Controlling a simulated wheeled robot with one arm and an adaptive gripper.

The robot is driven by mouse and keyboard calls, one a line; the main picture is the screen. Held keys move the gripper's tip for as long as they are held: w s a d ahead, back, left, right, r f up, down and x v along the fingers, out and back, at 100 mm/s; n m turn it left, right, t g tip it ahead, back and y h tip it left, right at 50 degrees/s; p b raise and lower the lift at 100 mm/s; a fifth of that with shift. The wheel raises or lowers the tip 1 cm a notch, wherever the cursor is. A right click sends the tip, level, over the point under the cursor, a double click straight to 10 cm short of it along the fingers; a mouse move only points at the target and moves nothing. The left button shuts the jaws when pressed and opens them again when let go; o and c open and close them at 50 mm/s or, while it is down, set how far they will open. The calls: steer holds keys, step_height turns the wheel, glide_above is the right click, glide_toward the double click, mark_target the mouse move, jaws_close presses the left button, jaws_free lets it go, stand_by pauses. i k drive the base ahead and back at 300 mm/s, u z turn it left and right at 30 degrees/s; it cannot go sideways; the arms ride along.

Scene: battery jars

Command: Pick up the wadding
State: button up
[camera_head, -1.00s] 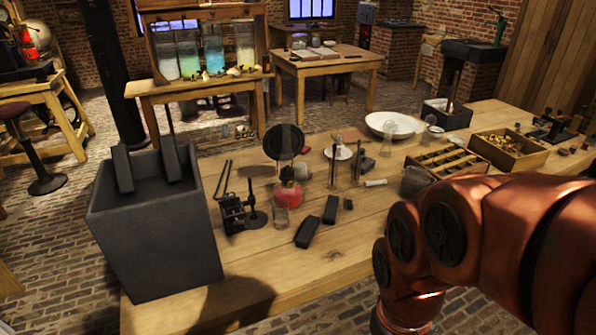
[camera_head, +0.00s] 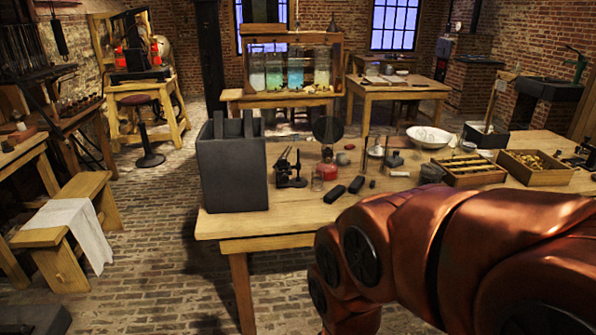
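I cannot make out any thing that is surely the wadding. A small pale roll (camera_head: 399,173) lies on the wooden table (camera_head: 285,226) among the small items, but it is too small to identify. A white cloth (camera_head: 75,222) hangs over a low wooden bench at the left, away from the table. My red arm fills the lower right and hides the front right part of the table. My gripper is not in view.
A tall dark grey jar (camera_head: 232,170) stands at the table's left end. A red lamp (camera_head: 327,168), dark blocks, a white bowl (camera_head: 428,137) and wooden trays (camera_head: 535,168) crowd the table. Brick floor is open at the left, between bench and table.

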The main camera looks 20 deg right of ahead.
mark_target(341, 156)
steer(key=z, duration=1.05)
steer(key=i, duration=1.9)
steer(key=u, duration=1.2)
steer(key=i, duration=0.35)
steer(key=u, duration=0.3)
